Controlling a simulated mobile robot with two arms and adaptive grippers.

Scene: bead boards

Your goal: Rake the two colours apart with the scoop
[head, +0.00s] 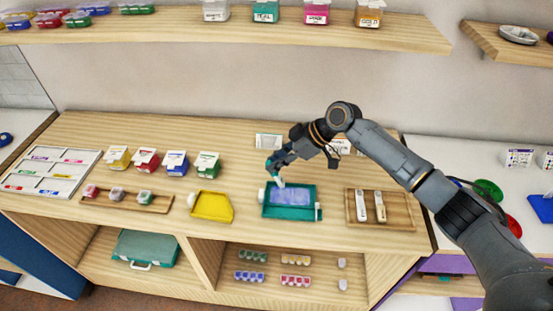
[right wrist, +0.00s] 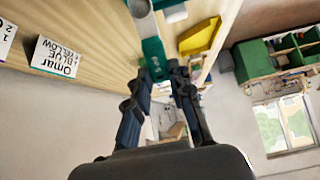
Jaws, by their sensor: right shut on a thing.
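My right gripper (head: 277,163) is above the back left part of a teal tray (head: 292,213) on the bench. It is shut on a teal-handled tool with a pale lower end (head: 279,182), which looks like the scoop. In the right wrist view the teal handle (right wrist: 154,52) sits between the fingertips (right wrist: 168,70). A blue-violet patch (head: 291,197) lies in the tray; single beads and a second colour cannot be made out. I cannot tell whether the tool touches it. A yellow pan (head: 213,206) lies left of the tray. My left gripper is not in view.
A wooden tray with two pale tools (head: 354,222) is right of the teal tray. A wooden rack with small jars (head: 150,207) and several coloured boxes (head: 176,164) stand left. A card reading "Omar BLUE + YELLOW" (right wrist: 57,57) stands behind. A shelf (head: 330,35) runs above.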

